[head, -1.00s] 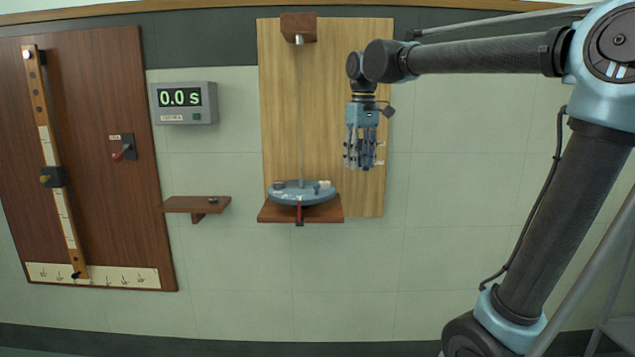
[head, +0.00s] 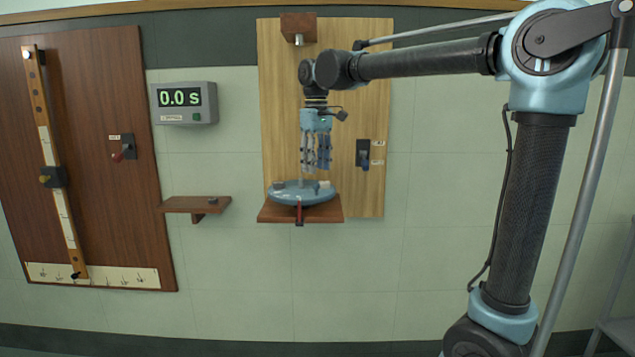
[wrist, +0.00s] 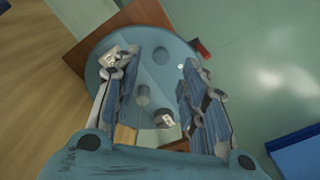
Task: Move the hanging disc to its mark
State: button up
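The blue-grey disc (head: 290,195) hangs below a wooden block (head: 298,27) on the light wood panel, just over a small brown shelf (head: 268,213). A red pointer (head: 299,211) stands at the shelf's front edge. My gripper (head: 316,170) points down above the right part of the disc. In the wrist view its fingers (wrist: 160,95) are spread apart over the disc (wrist: 160,52), with nothing clearly held between them. The wire is mostly hidden by my gripper.
A switch (head: 363,154) is on the panel right of my gripper. A pendulum board (head: 110,200) is at left. Wall space right of the panel is free.

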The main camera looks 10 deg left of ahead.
jog(key=shift+f, duration=2.75)
grip_shut()
